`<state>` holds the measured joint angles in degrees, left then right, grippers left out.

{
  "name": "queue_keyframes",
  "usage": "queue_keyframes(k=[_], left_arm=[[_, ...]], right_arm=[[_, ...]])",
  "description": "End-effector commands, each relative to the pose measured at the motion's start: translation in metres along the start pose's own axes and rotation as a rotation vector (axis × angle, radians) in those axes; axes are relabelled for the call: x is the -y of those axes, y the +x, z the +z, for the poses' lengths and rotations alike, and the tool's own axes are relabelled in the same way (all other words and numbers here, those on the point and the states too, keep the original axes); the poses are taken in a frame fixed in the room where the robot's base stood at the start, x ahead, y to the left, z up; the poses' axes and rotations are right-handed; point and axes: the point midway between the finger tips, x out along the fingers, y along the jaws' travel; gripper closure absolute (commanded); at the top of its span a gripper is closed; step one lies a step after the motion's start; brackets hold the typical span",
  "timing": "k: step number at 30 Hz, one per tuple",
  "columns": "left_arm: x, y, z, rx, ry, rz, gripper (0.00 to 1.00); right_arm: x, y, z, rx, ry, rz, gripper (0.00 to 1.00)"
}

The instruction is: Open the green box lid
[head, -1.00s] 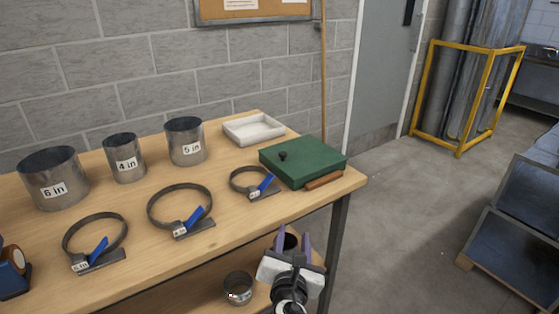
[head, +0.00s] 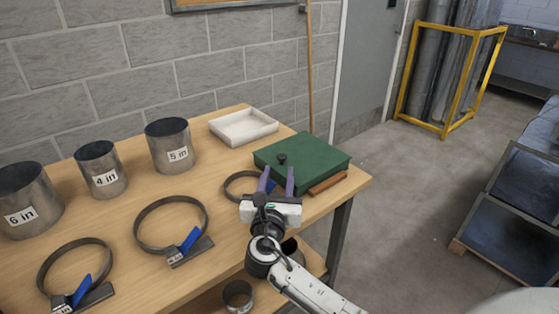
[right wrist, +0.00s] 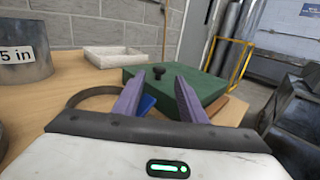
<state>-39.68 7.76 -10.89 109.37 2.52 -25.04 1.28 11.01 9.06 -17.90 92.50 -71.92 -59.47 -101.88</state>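The green box (head: 312,163) sits near the right end of the wooden table with its lid shut. A black knob (head: 282,158) stands on the lid near its left side. In the right wrist view the green box (right wrist: 200,84) and the knob (right wrist: 159,72) lie just beyond the fingertips. My right gripper (head: 279,178) is open and empty, in front of the box, with its two purple fingers apart and pointing toward the knob. The fingers (right wrist: 154,92) do not appear to touch it. My left gripper is in neither view.
A clamp ring (head: 241,186) is partly hidden behind my right gripper. Two more clamp rings (head: 170,226) lie to the left, with several labelled metal cylinders (head: 170,146) behind. A white tray (head: 243,127) is behind the box. A brown wooden piece (head: 328,183) lies at the box's front.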

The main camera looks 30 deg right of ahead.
Motion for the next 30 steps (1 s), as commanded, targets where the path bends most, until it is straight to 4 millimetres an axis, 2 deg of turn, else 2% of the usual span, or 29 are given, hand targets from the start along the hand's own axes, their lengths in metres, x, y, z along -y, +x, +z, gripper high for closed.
queue_keyframes(k=[3,9,14,22,29,30], left_arm=[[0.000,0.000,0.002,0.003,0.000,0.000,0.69],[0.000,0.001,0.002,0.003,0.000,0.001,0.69],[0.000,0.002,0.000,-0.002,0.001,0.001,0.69],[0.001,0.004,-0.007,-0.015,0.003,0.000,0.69],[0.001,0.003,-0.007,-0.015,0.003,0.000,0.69],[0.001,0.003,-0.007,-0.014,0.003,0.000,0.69]], right_arm=[[0.000,0.025,0.001,0.001,-0.001,-0.001,0.62],[-0.001,0.053,0.000,0.000,0.000,0.001,0.62],[0.000,0.062,0.000,-0.001,0.002,0.001,0.62],[0.000,0.063,0.000,-0.001,0.002,0.001,0.62],[0.000,0.063,0.000,-0.001,0.001,0.001,0.99],[0.000,0.063,0.000,-0.001,0.001,0.001,1.00]])
